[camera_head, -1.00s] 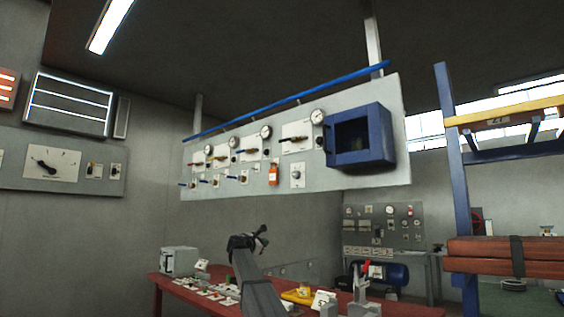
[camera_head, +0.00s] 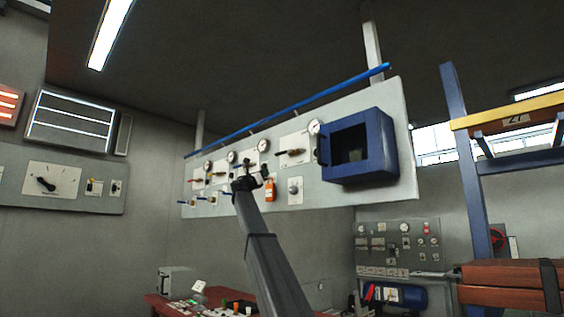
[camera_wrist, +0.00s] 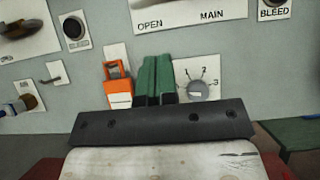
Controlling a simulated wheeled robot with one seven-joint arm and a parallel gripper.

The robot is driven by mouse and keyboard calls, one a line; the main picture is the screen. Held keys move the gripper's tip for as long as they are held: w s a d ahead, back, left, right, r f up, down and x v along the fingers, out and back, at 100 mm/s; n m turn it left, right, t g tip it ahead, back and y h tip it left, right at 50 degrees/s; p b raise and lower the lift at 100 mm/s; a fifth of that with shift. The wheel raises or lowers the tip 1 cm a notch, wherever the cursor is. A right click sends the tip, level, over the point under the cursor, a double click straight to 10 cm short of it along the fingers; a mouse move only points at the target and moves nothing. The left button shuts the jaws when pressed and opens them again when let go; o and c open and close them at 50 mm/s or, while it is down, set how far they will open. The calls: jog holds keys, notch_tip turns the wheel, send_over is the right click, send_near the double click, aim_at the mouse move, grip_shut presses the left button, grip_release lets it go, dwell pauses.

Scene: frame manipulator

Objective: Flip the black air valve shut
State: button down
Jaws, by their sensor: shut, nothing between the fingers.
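The wall panel (camera_head: 345,196) carries a row of lever valves on white plates. The black-handled air valve (camera_head: 246,163) is third from the left in the head view, partly hidden behind my gripper (camera_head: 258,180). In the wrist view a plate with a dark, blurred lever (camera_wrist: 18,28) is cut off at the upper left; I cannot be sure it is that valve. My gripper also shows in the wrist view, its green fingers (camera_wrist: 155,80) together and empty, pointing at the panel between an orange device (camera_wrist: 118,88) and a numbered knob (camera_wrist: 199,88).
A blue open box (camera_head: 370,147) juts out from the panel's right end. Small blue-handled valves (camera_head: 193,203) line its lower edge. A BLEED button (camera_wrist: 75,30) sits beside the MAIN plate (camera_wrist: 188,12). A red table (camera_head: 165,306) stands below.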

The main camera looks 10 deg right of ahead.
aim_at(283, 153)
dwell(0.3)
jog(key=s+a+r+x, duration=0.1)
jog(key=r+x, duration=0.1)
jog(key=x, duration=1)
jog(key=shift+w+d+r, duration=0.15)
jog(key=shift+w+r, duration=0.1)
jog(key=shift+r, duration=0.1)
jog(key=shift+d+r+m, duration=0.1)
jog(key=shift+m, duration=0.2)
jog(key=shift+r+m+g+h, duration=0.15)
jog(key=shift+m+g+h, duration=0.25)
jog(key=shift+g, duration=0.1)
